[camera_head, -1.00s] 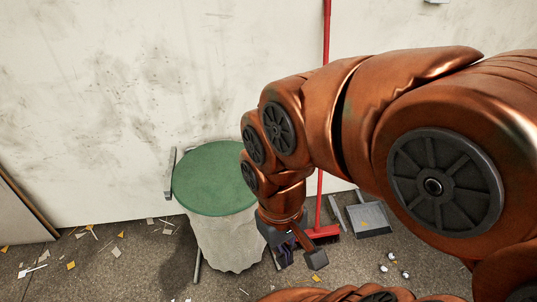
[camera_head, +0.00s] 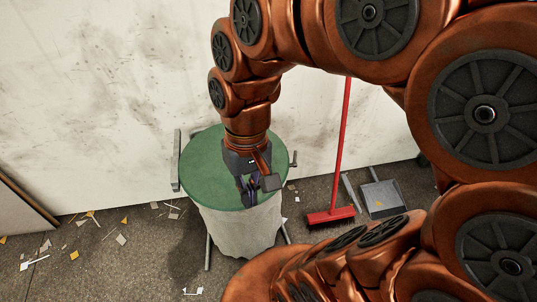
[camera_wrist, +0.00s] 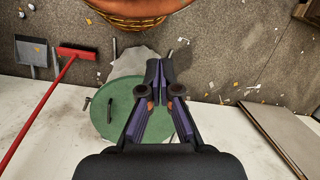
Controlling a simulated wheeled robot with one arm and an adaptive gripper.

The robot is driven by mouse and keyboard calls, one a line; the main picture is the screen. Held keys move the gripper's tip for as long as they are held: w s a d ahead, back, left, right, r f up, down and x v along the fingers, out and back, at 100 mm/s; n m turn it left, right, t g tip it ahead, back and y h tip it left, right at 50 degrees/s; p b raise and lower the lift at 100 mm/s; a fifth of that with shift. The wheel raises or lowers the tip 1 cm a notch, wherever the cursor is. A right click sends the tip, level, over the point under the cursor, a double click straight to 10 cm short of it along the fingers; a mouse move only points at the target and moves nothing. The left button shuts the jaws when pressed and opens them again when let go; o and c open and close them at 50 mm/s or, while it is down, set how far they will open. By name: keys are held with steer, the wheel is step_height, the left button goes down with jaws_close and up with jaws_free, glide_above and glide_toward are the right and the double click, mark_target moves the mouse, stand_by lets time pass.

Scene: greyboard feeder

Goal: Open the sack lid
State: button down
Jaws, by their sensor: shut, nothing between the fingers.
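The round green sack lid (camera_head: 200,162) lies flat on top of the pale sack (camera_head: 235,228), covering its mouth. In the wrist view, the lid (camera_wrist: 112,128) shows behind my fingers, with a small dark bar on it and part of the sack (camera_wrist: 132,62) past its edge. My gripper (camera_head: 246,200) points down over the near right part of the lid. In the wrist view, my gripper (camera_wrist: 155,72) has its fingers together with nothing between them. Whether the fingertips touch the lid, I cannot tell. My arm hides the lid's back right part.
A metal stand (camera_head: 176,165) frames the sack close to the stained wall (camera_head: 100,100). A red broom (camera_head: 331,214) and a grey dustpan (camera_head: 384,199) are at right. A panel (camera_head: 22,200) leans at left. Scraps litter the floor.

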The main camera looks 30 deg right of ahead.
steer(key=w+d+f+m+y+b, duration=0.2)
steer(key=w+d+f+m+b, duration=0.1)
steer(key=w, duration=0.4)
steer(key=w+d+f+m+t+y+b, duration=0.1)
steer(key=w+d+f+m+y+b, duration=0.2)
steer(key=w, duration=0.4)
steer(key=w+d+f+m+y+b, duration=0.2)
steer(key=w+m+b, duration=0.15)
steer(key=w, duration=0.25)
steer(key=w+d+f+m+t+y+b, duration=0.1)
steer(key=d+f+m+t+b, duration=0.4)
steer(key=d+f, duration=0.6)
steer(key=w+d+f+m+t+y+b, duration=0.15)
steer(key=d+f+m+b, duration=0.25)
steer(key=d+f+m, duration=0.65)
steer(key=shift+w+a+f+n+g+h+b, duration=0.1)
steer(key=shift+w+a+f+n, duration=0.45)
steer(key=shift+a, duration=0.35)
steer(key=shift+w+a+f+n+g+h+b, duration=0.15)
steer(key=shift+w+a+f+n, duration=0.15)
steer(key=shift+w+a+n, duration=0.5)
steer(key=shift+w+a+f+n+g+b, duration=0.1)
steer(key=shift+w+a+f+n, duration=0.3)
steer(key=shift+a, duration=0.6)
steer(key=shift+s, duration=0.1)
